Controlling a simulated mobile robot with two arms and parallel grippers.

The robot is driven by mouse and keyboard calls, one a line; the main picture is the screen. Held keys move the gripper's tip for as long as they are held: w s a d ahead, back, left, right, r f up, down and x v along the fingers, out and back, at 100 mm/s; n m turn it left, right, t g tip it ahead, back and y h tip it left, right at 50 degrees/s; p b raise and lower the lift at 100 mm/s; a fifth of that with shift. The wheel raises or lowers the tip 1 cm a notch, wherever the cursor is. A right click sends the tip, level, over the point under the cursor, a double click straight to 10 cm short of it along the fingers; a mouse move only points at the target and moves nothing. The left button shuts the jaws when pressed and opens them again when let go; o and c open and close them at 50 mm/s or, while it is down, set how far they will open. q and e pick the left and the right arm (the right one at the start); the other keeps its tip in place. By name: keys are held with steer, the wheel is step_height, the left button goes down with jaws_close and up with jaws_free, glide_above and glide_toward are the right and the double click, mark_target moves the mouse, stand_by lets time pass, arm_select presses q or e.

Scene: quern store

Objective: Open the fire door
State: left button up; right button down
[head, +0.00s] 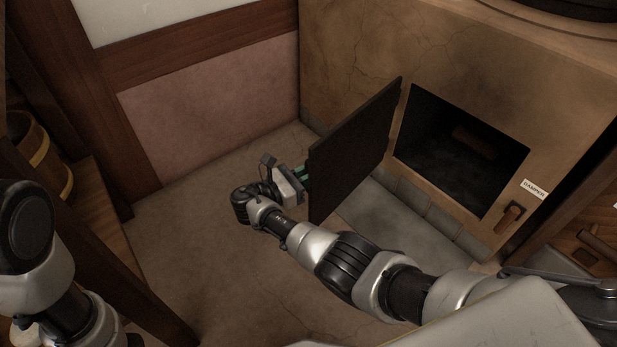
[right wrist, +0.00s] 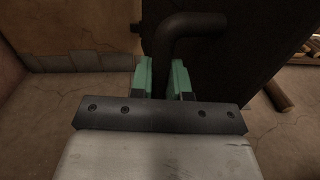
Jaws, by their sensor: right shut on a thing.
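The fire door (head: 355,150) is a dark flat panel. It stands swung well out from the stove wall, its far edge at the left side of the square opening (head: 460,150). The dark inside of the firebox shows. My right gripper (head: 303,174), with green fingers, is at the door's near free edge, on its left side. In the right wrist view its fingers (right wrist: 162,80) are shut on the dark bent door handle (right wrist: 180,28), with the door panel (right wrist: 245,50) behind. Part of my left arm shows at the lower left; its gripper is out of view.
A brownish piece (head: 474,142) lies inside the opening. A damper handle (head: 510,216) sits below its label (head: 535,189) at the right. A wooden bucket (head: 40,155) stands at the left. The floor (head: 200,240) left of the door is clear.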

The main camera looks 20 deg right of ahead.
stand_by(0.4)
steer(key=c, duration=1.1)
jaws_free()
steer(key=shift+s, duration=0.1)
